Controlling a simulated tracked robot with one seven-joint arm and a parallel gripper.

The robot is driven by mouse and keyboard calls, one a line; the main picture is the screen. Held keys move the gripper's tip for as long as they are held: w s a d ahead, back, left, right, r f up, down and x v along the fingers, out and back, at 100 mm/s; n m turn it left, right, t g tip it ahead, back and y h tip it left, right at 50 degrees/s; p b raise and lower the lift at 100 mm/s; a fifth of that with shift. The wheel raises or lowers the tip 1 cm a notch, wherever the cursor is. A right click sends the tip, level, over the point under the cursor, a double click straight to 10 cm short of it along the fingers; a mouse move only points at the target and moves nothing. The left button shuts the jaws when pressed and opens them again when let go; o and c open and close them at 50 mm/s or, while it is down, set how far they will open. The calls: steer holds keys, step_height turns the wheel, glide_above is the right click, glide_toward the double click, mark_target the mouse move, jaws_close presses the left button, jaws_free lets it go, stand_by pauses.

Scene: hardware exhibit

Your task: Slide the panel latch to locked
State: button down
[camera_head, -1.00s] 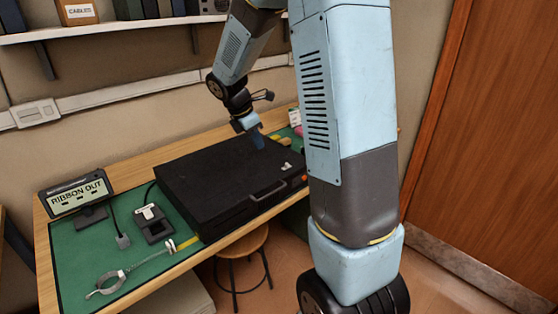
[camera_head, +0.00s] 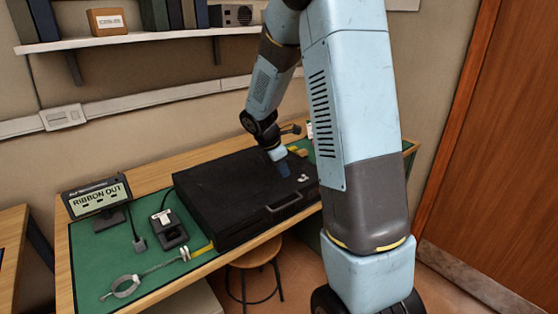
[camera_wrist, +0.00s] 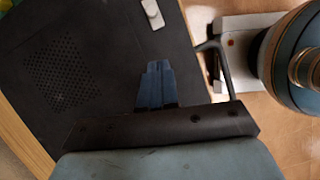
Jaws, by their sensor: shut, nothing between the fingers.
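The black panel case (camera_head: 225,190) lies flat on the bench, its handle (camera_head: 284,202) on the near side. A small pale latch piece (camera_head: 303,178) sits on its top near the right end. The latch piece also shows at the top of the wrist view (camera_wrist: 152,13). My gripper (camera_head: 285,172) is over the case top, just left of the latch piece in the head view. In the wrist view its blue fingers (camera_wrist: 157,68) are shut together and empty, with a gap between them and the latch piece. I cannot tell whether the fingertips touch the case.
A display reading "RIBBON OUT" (camera_head: 97,198), a small black device (camera_head: 167,228) and a ring-ended tool (camera_head: 125,285) are on the green mat (camera_head: 95,262) at left. A stool (camera_head: 256,255) stands below the bench. A shelf (camera_head: 140,38) hangs above.

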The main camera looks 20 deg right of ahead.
mark_target(299, 179)
steer(key=d+f, duration=0.2)
steer(key=d, duration=0.1)
steer(key=shift+f, duration=0.1)
steer(key=shift+w+d, duration=0.15)
steer(key=shift+d, duration=0.8)
steer(key=shift+w, duration=0.15)
